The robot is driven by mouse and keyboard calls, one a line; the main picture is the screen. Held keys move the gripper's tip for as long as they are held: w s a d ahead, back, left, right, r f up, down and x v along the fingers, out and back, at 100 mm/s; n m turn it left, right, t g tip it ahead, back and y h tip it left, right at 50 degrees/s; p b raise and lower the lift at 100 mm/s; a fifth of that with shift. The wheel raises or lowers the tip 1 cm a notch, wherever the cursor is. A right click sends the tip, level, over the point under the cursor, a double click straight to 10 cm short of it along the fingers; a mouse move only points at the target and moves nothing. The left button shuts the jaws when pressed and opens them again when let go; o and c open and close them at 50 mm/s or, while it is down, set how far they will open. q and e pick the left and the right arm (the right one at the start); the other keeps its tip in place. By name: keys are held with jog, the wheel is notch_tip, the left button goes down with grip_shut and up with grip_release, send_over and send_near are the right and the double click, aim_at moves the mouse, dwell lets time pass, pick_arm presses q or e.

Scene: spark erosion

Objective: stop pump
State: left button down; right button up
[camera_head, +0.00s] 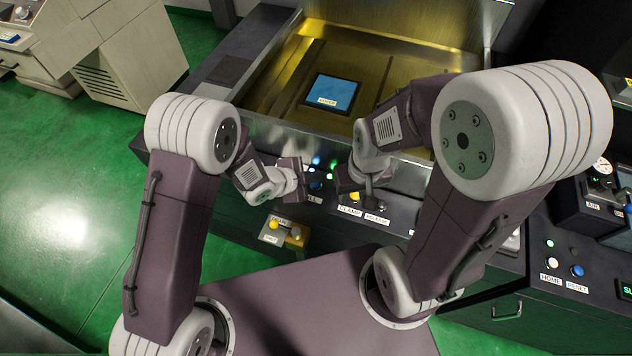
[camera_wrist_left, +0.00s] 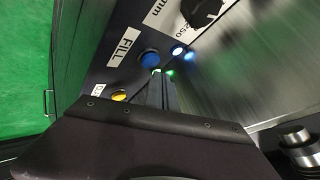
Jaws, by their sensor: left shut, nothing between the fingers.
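My left gripper (camera_head: 302,174) is shut and empty at the control panel (camera_head: 400,214) on the front of the tank. In the left wrist view its fingers (camera_wrist_left: 160,84) end close to green lit spots, just right of a blue button (camera_wrist_left: 149,57) labelled FILL. I cannot tell whether they touch the panel. A yellow button (camera_wrist_left: 119,95) with a partly hidden label sits nearer the gripper body. No label reading PUMP is legible. My right gripper (camera_head: 369,190) is over the panel near the CLAMP (camera_head: 349,211) and RELEASE (camera_head: 376,218) labels; its jaws are unclear.
The open metal tank (camera_head: 410,65) holds a blue labelled block (camera_head: 332,93). A dial (camera_wrist_left: 205,12) is on the panel. HOME and RESET buttons (camera_head: 577,270) are at right. Green floor is free at left.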

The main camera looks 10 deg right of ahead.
aim_at(313, 185)
dwell(0.7)
pick_arm(q)
jog(key=shift+f+b, duration=0.45)
jog(key=shift+b, duration=0.05)
jog(key=shift+f+b, duration=0.5)
dwell(0.4)
jog(key=shift+r, duration=0.1)
jog(key=shift+r+p, duration=0.75)
jog(key=shift+r, duration=0.1)
jog(key=shift+r, duration=0.1)
notch_tip(313, 185, up, 5)
jog(key=p, duration=0.4)
dwell(0.5)
